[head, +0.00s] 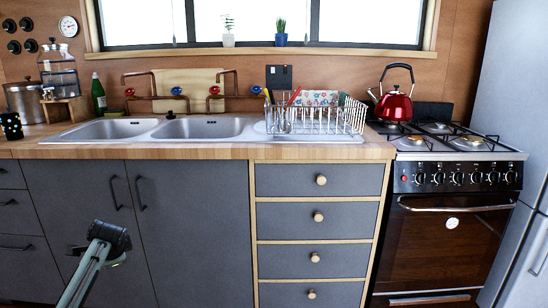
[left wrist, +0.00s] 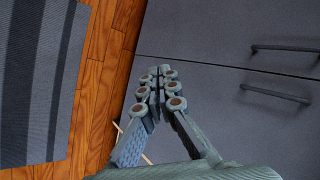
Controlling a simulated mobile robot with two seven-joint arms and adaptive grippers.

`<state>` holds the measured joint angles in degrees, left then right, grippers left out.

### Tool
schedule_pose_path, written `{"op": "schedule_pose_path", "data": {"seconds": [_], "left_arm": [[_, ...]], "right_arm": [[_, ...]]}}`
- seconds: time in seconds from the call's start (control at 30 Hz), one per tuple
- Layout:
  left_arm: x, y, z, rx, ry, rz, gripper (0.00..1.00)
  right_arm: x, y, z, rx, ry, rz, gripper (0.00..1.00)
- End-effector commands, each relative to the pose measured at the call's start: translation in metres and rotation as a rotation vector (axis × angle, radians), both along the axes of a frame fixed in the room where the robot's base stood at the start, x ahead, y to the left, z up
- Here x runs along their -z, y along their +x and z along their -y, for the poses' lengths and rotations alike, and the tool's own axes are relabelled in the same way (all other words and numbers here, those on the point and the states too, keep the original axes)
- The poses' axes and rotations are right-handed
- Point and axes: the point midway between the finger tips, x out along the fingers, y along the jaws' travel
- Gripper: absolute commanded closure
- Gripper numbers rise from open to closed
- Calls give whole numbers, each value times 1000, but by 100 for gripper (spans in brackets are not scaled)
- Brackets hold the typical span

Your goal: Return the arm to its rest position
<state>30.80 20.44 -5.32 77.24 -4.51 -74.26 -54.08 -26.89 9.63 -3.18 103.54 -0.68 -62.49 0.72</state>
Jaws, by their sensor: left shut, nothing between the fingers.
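My left gripper (left wrist: 158,76) shows in the left wrist view, with its two fingers shut together and nothing between them. It is in front of the grey cabinet doors, above the wooden floor. In the head view, part of my left arm (head: 90,262) rises from the lower left, in front of the doors below the sink. The fingers are hard to make out there. My right gripper is in neither view.
The grey cabinet doors (head: 196,215) have dark handles. The wooden counter (head: 210,151) holds a double sink (head: 205,127) and a dish rack (head: 338,124). A stove (head: 448,225) with a red kettle (head: 393,106) stands right. A striped grey rug (left wrist: 35,75) lies on the floor (left wrist: 104,58).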

Motion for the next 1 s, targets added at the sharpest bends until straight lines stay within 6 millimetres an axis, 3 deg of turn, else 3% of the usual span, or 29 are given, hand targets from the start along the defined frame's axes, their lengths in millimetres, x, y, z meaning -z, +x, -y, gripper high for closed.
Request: {"op": "schedule_pose_path", "data": {"seconds": [0.03, 0.47, 0.5, 0.67, 0.77, 0.87, 1.0], "left_arm": [[-10, 11, 9, -57, -66, 80, 100], [-31, 46, 28, -579, -634, 542, 100], [-6, 32, 36, -580, -632, 508, 100], [56, -13, 58, -580, -630, 421, 100], [98, -50, 75, -585, -631, 358, 100], [143, -98, 92, -595, -633, 283, 100], [202, -182, 119, -617, -640, 170, 100]], "right_arm": [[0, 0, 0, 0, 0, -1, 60], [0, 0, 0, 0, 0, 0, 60], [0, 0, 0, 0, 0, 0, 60], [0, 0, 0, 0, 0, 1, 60], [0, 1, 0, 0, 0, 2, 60], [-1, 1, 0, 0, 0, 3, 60], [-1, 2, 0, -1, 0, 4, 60]]}}
